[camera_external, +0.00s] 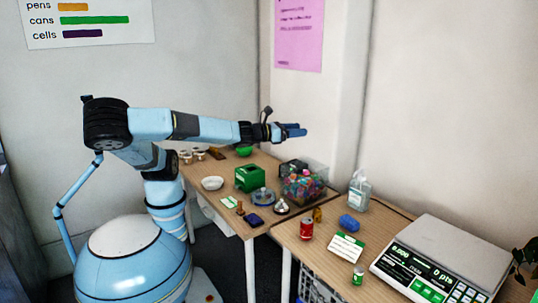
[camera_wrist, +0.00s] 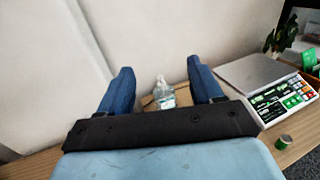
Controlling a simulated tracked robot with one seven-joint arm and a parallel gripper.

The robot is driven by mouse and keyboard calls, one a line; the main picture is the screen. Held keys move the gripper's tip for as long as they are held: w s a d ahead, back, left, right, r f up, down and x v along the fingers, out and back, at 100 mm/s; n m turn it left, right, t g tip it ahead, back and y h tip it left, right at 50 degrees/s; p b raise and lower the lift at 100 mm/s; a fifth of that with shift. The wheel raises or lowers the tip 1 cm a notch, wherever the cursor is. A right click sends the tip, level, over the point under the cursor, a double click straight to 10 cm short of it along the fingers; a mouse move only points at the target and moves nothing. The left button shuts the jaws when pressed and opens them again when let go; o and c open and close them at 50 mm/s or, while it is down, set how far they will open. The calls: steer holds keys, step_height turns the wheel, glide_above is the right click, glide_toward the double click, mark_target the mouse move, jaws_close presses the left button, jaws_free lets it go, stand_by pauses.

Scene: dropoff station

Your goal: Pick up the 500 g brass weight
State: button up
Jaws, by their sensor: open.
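A small brass-coloured object (camera_external: 317,214), which looks like the brass weight, stands on the right-hand table behind the red can (camera_external: 306,229). Its marking is too small to read. My gripper (camera_external: 293,130) is raised well above the tables, with the arm stretched out to the right. In the wrist view its two blue fingers (camera_wrist: 160,75) are spread apart with nothing between them. The clear sanitizer bottle (camera_wrist: 163,93) shows beyond and below the fingers. I cannot make out the brass weight in the wrist view.
A scale (camera_external: 445,260) fills the right of the table. A blue lump (camera_external: 349,223), a card (camera_external: 345,246) and a green-labelled can (camera_external: 358,275) lie nearby. A clear bin of colourful items (camera_external: 303,184), a green box (camera_external: 249,178) and a bell (camera_external: 281,207) are on the left table.

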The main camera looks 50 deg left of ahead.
glide_toward(317, 214)
steer(key=shift+s+a+r, duration=0.15)
steer(key=shift+a+r, duration=0.75)
steer(key=shift+r, duration=0.2)
steer(key=shift+w+f, duration=0.15)
steer(key=shift+w, duration=0.1)
steer(key=x, duration=0.8)
steer(key=shift+d, duration=0.15)
steer(key=shift+x, duration=2.6)
steer(key=shift+f, duration=0.15)
steer(key=shift+c, duration=0.2)
jaws_close()
